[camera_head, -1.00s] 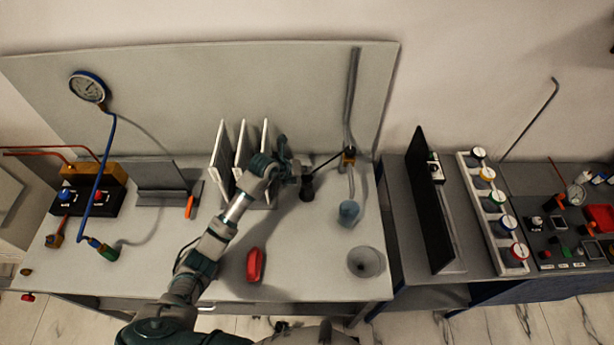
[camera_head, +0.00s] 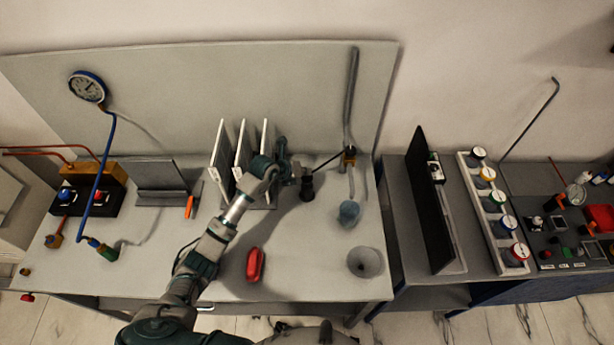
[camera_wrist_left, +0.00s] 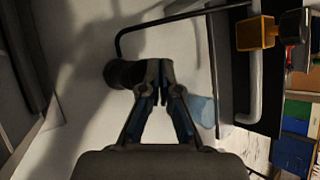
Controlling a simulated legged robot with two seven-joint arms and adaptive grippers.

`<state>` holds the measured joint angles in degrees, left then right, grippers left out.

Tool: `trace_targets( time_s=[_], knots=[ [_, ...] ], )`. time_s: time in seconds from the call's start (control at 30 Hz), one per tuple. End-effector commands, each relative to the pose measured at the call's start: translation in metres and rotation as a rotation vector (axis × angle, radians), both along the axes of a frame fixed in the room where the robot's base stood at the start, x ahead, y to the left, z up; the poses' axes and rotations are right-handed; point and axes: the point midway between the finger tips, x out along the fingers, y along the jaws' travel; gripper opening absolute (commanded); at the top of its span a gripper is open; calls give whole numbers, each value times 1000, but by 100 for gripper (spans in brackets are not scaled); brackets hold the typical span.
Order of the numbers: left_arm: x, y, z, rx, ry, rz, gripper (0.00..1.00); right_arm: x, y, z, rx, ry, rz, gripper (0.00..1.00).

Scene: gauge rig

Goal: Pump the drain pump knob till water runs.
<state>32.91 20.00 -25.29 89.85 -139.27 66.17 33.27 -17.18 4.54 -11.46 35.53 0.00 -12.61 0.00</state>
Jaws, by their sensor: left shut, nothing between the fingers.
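A black cylindrical knob (camera_head: 307,188) stands on the bench right of the white upright panels. It also shows in the left wrist view (camera_wrist_left: 122,73), partly behind the fingertips. A thin black rod (camera_head: 328,160) runs from near it to a brass fitting (camera_head: 349,156) on a grey pipe. My left gripper (camera_head: 298,173) is at the knob's upper left in the head view. In the left wrist view its fingertips (camera_wrist_left: 159,66) are together, empty, at the knob's right side; I cannot tell if they touch it. No running water shows. My right gripper is not in view.
A blue-grey cup (camera_head: 349,213) sits below the pipe, and a grey funnel (camera_head: 366,262) is in front of it. A red object (camera_head: 256,264) lies near my left forearm. White panels (camera_head: 242,150) stand close to my left wrist. A black panel (camera_head: 436,205) stands on the right bench.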

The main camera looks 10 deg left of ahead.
Motion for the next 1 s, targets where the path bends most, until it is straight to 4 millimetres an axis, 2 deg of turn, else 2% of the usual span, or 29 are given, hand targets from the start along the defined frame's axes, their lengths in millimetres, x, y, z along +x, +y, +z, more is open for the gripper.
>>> trace_targets(
  time_s=[1.0],
  knots=[
    [0, 0, -11, 1, 2, -1, 0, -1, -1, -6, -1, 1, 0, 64]
  ],
)
